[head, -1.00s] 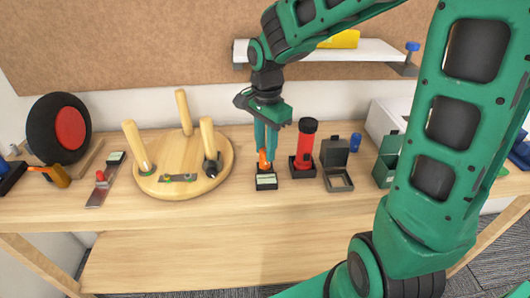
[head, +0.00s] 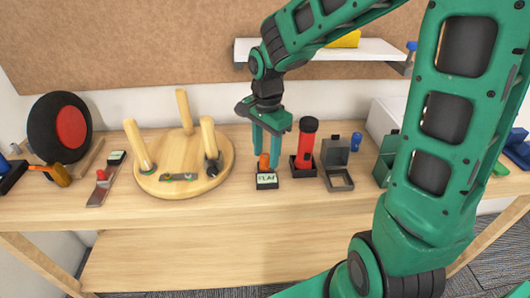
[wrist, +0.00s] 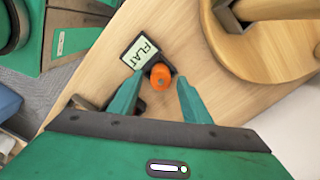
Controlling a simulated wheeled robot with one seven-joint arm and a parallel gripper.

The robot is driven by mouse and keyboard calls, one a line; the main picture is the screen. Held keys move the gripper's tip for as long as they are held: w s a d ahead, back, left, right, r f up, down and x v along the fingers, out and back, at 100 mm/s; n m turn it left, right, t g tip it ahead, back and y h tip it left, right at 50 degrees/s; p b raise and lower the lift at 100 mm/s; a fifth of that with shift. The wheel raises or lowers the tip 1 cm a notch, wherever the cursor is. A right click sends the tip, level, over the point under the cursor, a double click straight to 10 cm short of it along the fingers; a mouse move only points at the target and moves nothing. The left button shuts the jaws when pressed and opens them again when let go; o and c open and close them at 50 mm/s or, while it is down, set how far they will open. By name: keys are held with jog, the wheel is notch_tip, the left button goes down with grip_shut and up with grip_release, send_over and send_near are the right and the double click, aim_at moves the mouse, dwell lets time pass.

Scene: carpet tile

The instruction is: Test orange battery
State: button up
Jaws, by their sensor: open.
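The orange battery (head: 264,161) stands upright in the battery tester (head: 267,181), a small dark block with a pale display. The display reads "FLAT", and this is clear in the wrist view, where the tester (wrist: 141,51) and the round top of the orange battery (wrist: 161,76) show. My gripper (head: 267,158) is open, its fingers apart on either side of the battery and a little above it. In the wrist view my gripper (wrist: 155,92) shows a gap between its fingers and the battery.
A red torch (head: 305,146) stands in a dark holder just right of the tester. A dark open-lidded box (head: 338,180) and a blue cylinder (head: 356,141) are further right. A round wooden stool top with legs up (head: 190,160) lies to the left.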

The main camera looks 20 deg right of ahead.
aim_at(266, 156)
notch_tip(266, 156, up, 12)
dwell(0.5)
dwell(0.3)
